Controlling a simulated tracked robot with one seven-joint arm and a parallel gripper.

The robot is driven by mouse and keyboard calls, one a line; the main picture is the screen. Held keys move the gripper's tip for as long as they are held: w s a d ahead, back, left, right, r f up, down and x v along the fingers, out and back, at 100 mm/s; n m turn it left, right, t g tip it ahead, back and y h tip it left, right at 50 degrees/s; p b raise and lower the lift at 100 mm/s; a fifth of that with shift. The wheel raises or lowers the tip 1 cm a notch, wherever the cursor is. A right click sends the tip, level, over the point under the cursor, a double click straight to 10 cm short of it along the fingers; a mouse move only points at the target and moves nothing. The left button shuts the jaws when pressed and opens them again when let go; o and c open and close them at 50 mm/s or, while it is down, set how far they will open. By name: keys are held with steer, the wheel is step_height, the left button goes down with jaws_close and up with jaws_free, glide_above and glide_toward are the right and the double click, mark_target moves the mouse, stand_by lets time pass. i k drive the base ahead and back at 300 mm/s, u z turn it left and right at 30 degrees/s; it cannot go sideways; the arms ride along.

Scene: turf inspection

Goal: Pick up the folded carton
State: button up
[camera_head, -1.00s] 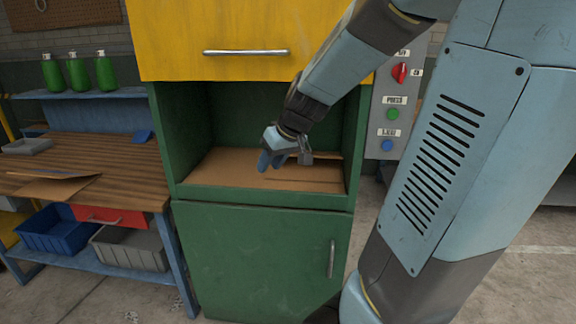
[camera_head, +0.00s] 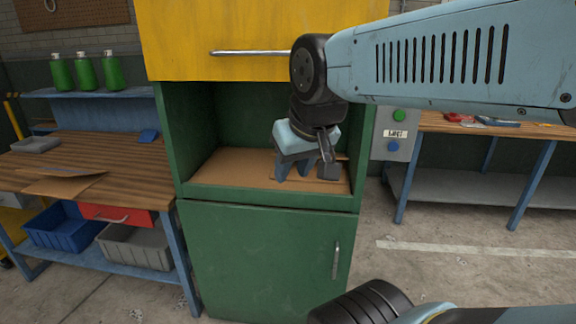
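A flat brown cardboard sheet (camera_head: 235,169) lies on the floor of the green cabinet's open niche. A second flat brown cardboard piece (camera_head: 62,184), with a slightly raised flap, lies on the wooden workbench at the left. I cannot tell for sure which is the folded carton. My gripper (camera_head: 293,174) is inside the niche opening, pointing down over the right part of the sheet. Its blue-grey fingers appear apart, with nothing seen between them. I cannot tell whether the fingertips touch the sheet. My gripper and wrist hide part of the sheet and the niche's back right.
The niche is bounded by green side walls, a yellow cabinet door (camera_head: 225,25) above and a green door (camera_head: 262,262) below. A control box (camera_head: 396,130) is at its right. The left workbench (camera_head: 125,160) has green bottles (camera_head: 85,72) on a shelf behind.

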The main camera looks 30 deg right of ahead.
mark_target(67, 188)
steer(key=u, duration=0.5)
steer(key=i, duration=1.15)
steer(key=u, duration=1.15)
steer(key=i, duration=1.65)
steer(key=u, duration=0.05)
